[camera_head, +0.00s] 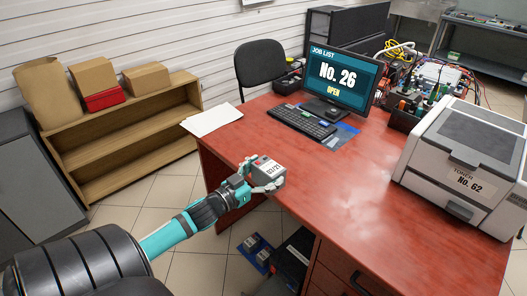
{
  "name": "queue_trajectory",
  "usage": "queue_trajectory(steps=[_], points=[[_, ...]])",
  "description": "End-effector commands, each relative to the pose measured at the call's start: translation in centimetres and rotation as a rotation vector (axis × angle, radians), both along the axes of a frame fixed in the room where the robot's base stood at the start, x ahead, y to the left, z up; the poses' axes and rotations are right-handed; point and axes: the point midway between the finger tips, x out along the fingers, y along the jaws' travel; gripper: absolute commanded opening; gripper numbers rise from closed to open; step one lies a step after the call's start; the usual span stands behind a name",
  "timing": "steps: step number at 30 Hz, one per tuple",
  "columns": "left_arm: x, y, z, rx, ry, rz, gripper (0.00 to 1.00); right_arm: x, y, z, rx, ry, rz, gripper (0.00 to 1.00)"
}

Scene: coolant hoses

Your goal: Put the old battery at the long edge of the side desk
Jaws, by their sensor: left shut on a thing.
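My left gripper (262,185) reaches in from the lower left and is shut on a small grey block (267,168) with a white printed label, which looks like the old battery. The gripper and block are at the near left edge of a red-brown wooden desk (310,198). I cannot tell whether the block touches the desk top or is held just above it. My right gripper is not in view.
On the desk are a monitor (341,76), a keyboard (305,121), white paper (211,119) and a large printer (467,165). A tool box (405,118) stands behind. A shelf (130,145) with boxes is at left. The desk's middle is clear.

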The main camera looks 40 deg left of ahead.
Motion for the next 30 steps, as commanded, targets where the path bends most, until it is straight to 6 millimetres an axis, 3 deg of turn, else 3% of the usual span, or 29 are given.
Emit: queue_trajectory(steps=[1,9,15,22,30], points=[[1.3,0.0,0.7,0.003,-0.016,-0.003,0.29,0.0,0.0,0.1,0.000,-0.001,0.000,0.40],[6.7,0.1,0.2,0.001,-0.015,-0.002,0.29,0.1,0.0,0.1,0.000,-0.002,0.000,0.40],[9.7,0.2,-0.2,0.001,-0.014,-0.001,0.29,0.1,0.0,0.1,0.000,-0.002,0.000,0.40],[10.9,0.2,-0.5,0.000,-0.012,-0.002,0.29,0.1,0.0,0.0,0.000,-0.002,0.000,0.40],[10.9,0.2,-3.5,-0.002,-0.011,-0.001,0.29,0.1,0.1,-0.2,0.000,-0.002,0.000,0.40]])
